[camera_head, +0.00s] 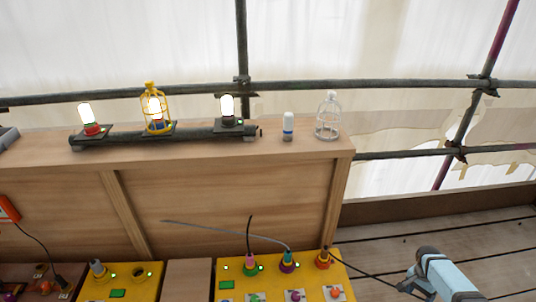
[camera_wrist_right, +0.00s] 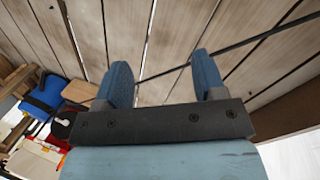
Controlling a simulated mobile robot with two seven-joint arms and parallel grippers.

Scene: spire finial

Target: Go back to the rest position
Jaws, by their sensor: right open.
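My right gripper (camera_head: 410,286) shows at the lower right of the head view, over the plank floor and to the right of the yellow panels. In the right wrist view its two blue fingers (camera_wrist_right: 163,75) stand apart with nothing between them. Floor planks and a thin dark cable lie beyond them. My left gripper does not show in either view.
A wooden ledge (camera_head: 300,158) carries a dark bar (camera_head: 190,137) with three lit lamps, one inside a yellow cage (camera_head: 154,108). Yellow panels (camera_head: 205,292) hold plugs and cables. Planks (camera_head: 440,236) lie right.

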